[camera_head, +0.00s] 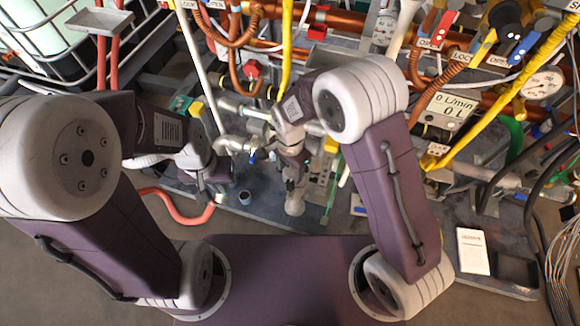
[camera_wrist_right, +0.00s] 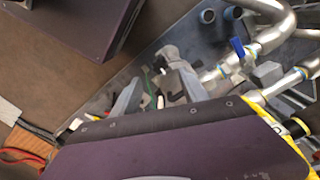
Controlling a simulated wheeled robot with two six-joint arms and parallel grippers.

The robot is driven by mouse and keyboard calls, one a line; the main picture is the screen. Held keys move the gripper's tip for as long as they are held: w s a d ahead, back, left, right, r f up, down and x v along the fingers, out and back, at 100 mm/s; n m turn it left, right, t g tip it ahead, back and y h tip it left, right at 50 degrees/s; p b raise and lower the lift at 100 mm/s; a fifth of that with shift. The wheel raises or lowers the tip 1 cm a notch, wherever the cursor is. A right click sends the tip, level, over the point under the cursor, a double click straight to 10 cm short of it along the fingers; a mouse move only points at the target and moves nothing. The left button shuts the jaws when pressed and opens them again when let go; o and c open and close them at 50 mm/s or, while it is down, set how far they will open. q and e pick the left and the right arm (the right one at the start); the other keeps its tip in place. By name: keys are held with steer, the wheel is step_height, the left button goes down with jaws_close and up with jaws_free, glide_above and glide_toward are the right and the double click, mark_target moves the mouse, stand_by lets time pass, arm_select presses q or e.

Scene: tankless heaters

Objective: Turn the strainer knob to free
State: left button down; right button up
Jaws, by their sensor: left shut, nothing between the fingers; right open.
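I cannot pick out the strainer knob for sure. A lock label (camera_head: 461,55) shows at upper right in the head view, among red, yellow and blue handles, and a black round knob (camera_head: 505,14) is near it. My left gripper (camera_head: 222,192) is shut and empty, low at the left of the pipework. My right gripper (camera_head: 295,203) is open above the dark floor plate, far below and left of that label. In the right wrist view its two grey fingers (camera_wrist_right: 160,92) are apart, with nothing held between them.
A blue-handled valve (camera_wrist_right: 237,48) on silver pipes lies beside my right gripper. A white card (camera_head: 473,251) lies on the plate at lower right. A caged tank (camera_head: 45,40) stands at upper left.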

mark_target(290, 183)
steer(key=shift+w+r, duration=0.1)
steer(key=shift+w, duration=0.1)
steer(key=shift+s, duration=0.1)
step_height(290, 183, down, 9)
steer(key=b, duration=0.4)
steer(key=shift+s, duration=0.1)
steer(key=shift+r, duration=0.1)
jaws_close()
